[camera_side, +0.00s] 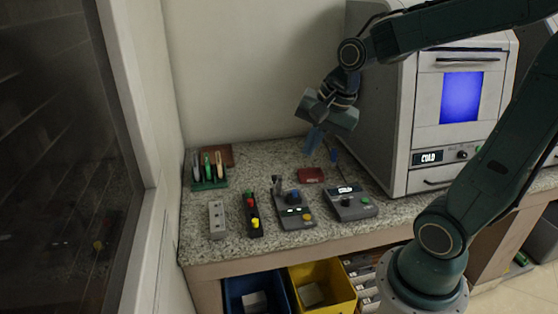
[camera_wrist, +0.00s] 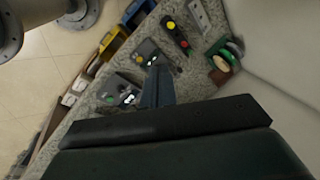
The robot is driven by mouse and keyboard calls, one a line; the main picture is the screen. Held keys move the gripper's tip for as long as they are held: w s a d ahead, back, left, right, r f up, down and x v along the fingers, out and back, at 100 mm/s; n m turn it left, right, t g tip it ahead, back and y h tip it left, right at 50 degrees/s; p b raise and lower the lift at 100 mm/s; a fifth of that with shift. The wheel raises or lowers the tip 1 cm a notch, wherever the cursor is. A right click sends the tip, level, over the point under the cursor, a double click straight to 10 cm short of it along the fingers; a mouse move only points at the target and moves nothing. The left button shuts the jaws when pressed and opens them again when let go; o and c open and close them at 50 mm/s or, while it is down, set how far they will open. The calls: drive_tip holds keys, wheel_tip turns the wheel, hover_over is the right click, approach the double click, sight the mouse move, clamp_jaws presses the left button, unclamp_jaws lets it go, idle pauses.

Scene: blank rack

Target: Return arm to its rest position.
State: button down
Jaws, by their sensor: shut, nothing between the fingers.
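My gripper (camera_side: 314,139) hangs in the air above the back of the speckled counter, left of the grey oven-like machine. Its blue-grey fingers point down and touch nothing. In the wrist view the fingers (camera_wrist: 156,88) are together, with nothing between them. My arm is bent, reaching over the machine from its base at the lower right.
The large grey machine (camera_side: 427,125) with a lit blue window stands close to my gripper. On the counter (camera_side: 260,155) are a control box (camera_side: 351,203), a lever device (camera_side: 293,210), a button strip (camera_side: 251,213), a grey block (camera_side: 217,219), a red pad (camera_side: 311,175) and a green rack (camera_side: 209,184). Blue (camera_side: 232,290) and yellow (camera_side: 335,273) bins stand below.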

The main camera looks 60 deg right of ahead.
drive_tip(key=s+a+r+n, duration=0.1)
drive_tip(key=s+a+n, duration=0.1)
drive_tip(key=s+n, duration=0.3)
drive_tip(key=s+a+r+n+t, duration=0.1)
drive_tip(key=s+a+r+n, duration=0.1)
drive_tip(key=s+n, duration=0.3)
drive_tip(key=shift+s+a+r+n, duration=0.25)
drive_tip(key=shift+a+n, duration=0.5)
drive_tip(key=shift+n, duration=1.55)
